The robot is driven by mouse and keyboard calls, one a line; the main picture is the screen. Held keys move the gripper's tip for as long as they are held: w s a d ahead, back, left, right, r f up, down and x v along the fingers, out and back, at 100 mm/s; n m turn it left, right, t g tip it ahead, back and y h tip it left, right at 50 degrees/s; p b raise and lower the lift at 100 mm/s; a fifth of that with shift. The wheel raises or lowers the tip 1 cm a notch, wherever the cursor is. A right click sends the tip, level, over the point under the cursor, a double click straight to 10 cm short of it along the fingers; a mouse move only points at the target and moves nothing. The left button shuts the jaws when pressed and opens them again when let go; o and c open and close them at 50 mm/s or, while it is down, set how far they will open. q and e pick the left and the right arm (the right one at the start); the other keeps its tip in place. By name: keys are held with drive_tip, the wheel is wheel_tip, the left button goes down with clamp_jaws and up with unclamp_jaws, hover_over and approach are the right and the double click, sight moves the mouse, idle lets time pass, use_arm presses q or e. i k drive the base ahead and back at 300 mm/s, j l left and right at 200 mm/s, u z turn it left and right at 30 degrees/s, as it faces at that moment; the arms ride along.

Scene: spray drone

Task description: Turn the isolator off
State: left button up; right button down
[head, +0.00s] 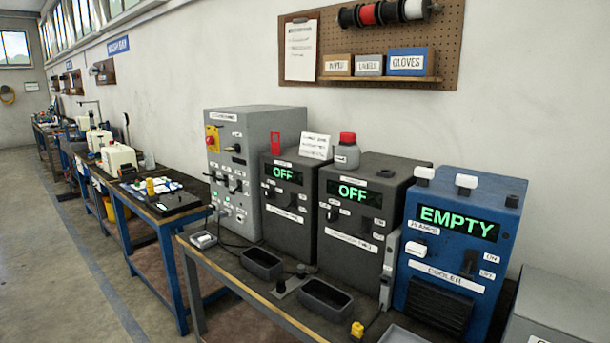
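A tall grey cabinet (250,150) stands on the workbench left of two dark grey units. On its front, upper left, is a yellow plate with a red knob (213,138), which looks like the isolator. The knob's setting is too small to read. A dark handle or knob (234,149) sits to its right, and several small switches and sockets are lower on the front. Neither of my grippers is in view.
Two dark grey units (287,232) (346,247) display OFF. A blue cooler (455,290) displays EMPTY. Black trays (261,264) (325,300) and a small yellow object (357,330) lie in front. The aisle floor at left is clear.

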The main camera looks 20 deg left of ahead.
sight(210, 140)
drive_tip(key=u, duration=1.35)
drive_tip(key=i+j+z, duration=0.1)
drive_tip(key=z, duration=0.55)
drive_tip(key=i+j+z, duration=0.45)
drive_tip(key=i+j, duration=0.15)
drive_tip(key=j, duration=0.3)
drive_tip(key=i+j, duration=0.2)
drive_tip(key=j, duration=0.15)
drive_tip(key=i+j, duration=0.2)
drive_tip(key=j, duration=0.15)
drive_tip(key=i+j+z, duration=0.1)
drive_tip(key=j, duration=0.25)
drive_tip(key=i+j, duration=0.45)
drive_tip(key=j, duration=0.3)
drive_tip(key=i+j+z, duration=0.1)
drive_tip(key=j, duration=0.25)
drive_tip(key=i, duration=0.1)
